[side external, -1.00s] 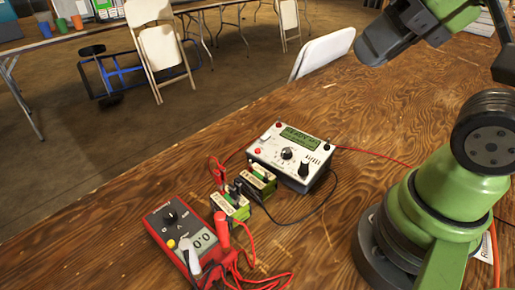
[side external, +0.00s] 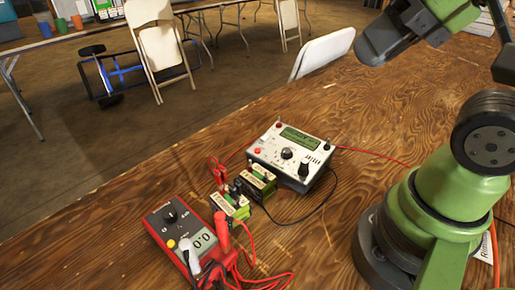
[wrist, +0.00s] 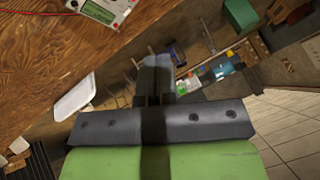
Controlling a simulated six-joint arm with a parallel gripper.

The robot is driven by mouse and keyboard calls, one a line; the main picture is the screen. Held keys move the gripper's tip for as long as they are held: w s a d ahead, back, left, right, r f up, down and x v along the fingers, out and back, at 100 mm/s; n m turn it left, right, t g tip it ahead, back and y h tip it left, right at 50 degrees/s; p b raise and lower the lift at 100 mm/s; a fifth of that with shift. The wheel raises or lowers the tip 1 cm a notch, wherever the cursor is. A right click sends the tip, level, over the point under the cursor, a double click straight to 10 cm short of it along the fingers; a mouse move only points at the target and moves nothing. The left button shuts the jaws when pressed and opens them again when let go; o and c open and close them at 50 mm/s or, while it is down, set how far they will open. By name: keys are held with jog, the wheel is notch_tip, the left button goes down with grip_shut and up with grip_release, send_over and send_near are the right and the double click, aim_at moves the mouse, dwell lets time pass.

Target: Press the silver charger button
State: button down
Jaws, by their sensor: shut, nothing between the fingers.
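The charger (side external: 292,155) is a pale box with a green display (side external: 299,139), a black knob and small red and black posts. It sits on the wooden table in the side view. It also shows, cut off, at the top edge of the wrist view (wrist: 104,10). I cannot clearly pick out the silver button on its face. My gripper (wrist: 156,68) is shut and empty. In the side view its dark end (side external: 378,47) is high above the table, up and to the right of the charger and well apart from it.
Two green battery packs (side external: 258,184) with red and black leads stand in front of the charger. A red multimeter (side external: 170,232) lies at the front left. The table (side external: 400,118) is bare to the charger's right, apart from a red wire. White chairs (side external: 325,52) stand beyond the edge.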

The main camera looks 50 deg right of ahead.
dwell(0.3)
jog(key=n+t+h, duration=0.2)
jog(key=n, duration=1.4)
send_over(257, 150)
jog(key=a, duration=0.3)
notch_tip(257, 150, down, 16)
jog(key=shift+s+d+f, duration=0.1)
jog(key=shift+s+f, duration=0.05)
jog(key=shift+s, duration=0.1)
jog(key=shift+f, duration=0.1)
jog(key=shift+d+f, duration=0.3)
jog(key=shift+f, duration=1.1)
jog(key=shift+d+f, duration=0.25)
jog(key=shift+f, duration=1.15)
jog(key=shift+d+f, duration=0.3)
jog(key=shift+f, duration=1.1)
jog(key=shift+f, duration=0.1)
jog(key=shift+f, duration=0.35)
